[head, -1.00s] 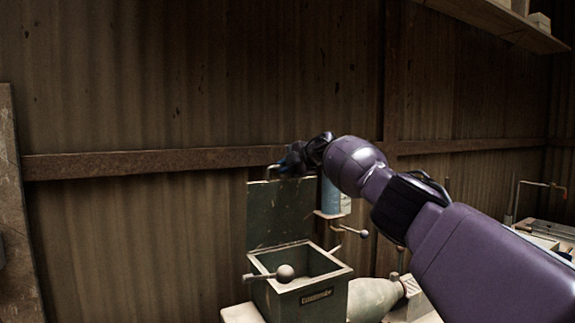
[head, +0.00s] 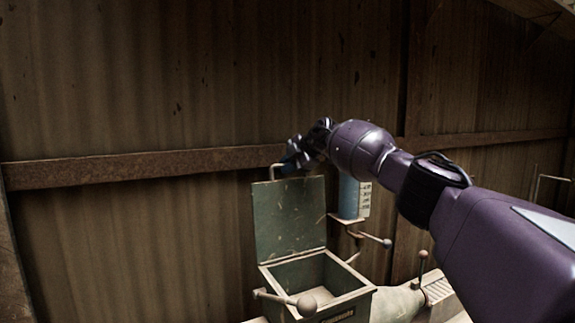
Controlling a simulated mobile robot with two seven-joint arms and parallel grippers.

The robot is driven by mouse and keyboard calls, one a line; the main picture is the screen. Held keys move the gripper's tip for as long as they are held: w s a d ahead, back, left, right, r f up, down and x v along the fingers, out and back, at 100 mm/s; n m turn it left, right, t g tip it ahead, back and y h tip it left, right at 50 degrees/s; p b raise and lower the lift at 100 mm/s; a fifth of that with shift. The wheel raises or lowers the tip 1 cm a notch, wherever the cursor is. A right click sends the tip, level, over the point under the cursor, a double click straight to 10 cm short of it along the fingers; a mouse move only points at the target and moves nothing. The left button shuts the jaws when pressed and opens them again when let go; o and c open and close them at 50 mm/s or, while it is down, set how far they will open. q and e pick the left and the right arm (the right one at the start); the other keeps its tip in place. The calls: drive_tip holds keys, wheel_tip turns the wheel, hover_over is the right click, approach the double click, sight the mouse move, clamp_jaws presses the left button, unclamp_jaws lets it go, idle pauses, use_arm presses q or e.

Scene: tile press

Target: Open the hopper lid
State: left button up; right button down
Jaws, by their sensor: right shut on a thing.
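The hopper (head: 347,297) is an open-topped green metal box low in the head view, with its inside showing. Its green lid (head: 289,222) stands upright at the back edge, swung open. A thin metal handle (head: 274,170) shows at the lid's top edge. My right gripper (head: 286,164) is at that handle and shut on it; the fingers are dark and partly hidden by the wrist. My left gripper is not in view.
A blue cylinder (head: 348,196) stands on a small bracket just right of the lid. A ball-ended lever (head: 305,305) sticks out at the hopper's front. Another lever (head: 385,242) is to the right. A corrugated wall with a rusty rail (head: 140,166) is behind.

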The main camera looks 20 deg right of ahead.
drive_tip(key=shift+f, duration=0.1)
drive_tip(key=c, duration=1.2)
unclamp_jaws()
drive_tip(key=shift+a, duration=0.1)
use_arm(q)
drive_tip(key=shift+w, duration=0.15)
use_arm(e)
drive_tip(key=shift+s, duration=0.1)
drive_tip(key=shift+b+v, duration=0.35)
drive_tip(key=shift+v, duration=0.4)
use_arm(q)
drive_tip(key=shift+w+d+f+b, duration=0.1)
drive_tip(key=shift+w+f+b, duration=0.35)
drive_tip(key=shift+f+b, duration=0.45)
use_arm(e)
drive_tip(key=v, duration=0.9)
drive_tip(key=shift+r, duration=0.2)
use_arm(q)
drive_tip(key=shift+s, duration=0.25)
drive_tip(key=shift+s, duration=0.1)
